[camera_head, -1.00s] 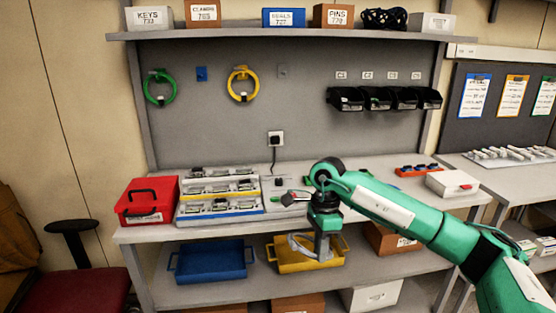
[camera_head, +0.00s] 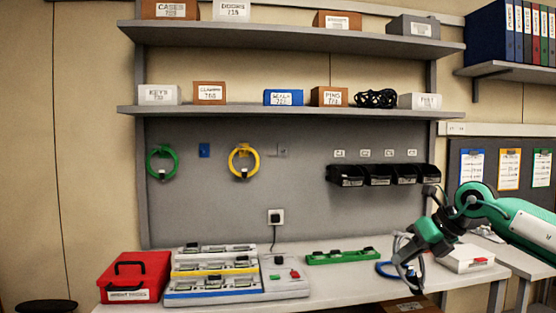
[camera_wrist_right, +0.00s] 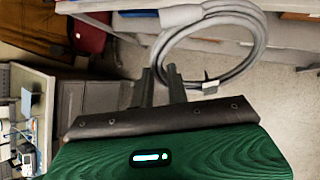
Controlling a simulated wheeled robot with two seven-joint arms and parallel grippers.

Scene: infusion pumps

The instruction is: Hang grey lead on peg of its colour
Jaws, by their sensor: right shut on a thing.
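The grey lead (camera_head: 419,270) is a coiled loop hanging from my right gripper (camera_head: 406,259), above the right part of the bench. In the right wrist view, the grey lead (camera_wrist_right: 256,48) shows as a large loop beyond the fingers of my right gripper (camera_wrist_right: 161,80), which are shut on it. The grey peg (camera_head: 282,150) is on the back panel, bare, right of the yellow lead (camera_head: 243,162) on its peg. The green lead (camera_head: 162,162) hangs at the left. The blue peg (camera_head: 204,150) is bare. My left gripper is out of view.
A blue loop (camera_head: 384,271) lies on the bench beside my gripper. A row of black bins (camera_head: 378,176) is on the panel above it. A green strip (camera_head: 341,257), a charger rack (camera_head: 215,270) and a red box (camera_head: 135,277) stand on the bench. A shelf (camera_head: 285,111) spans above the pegs.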

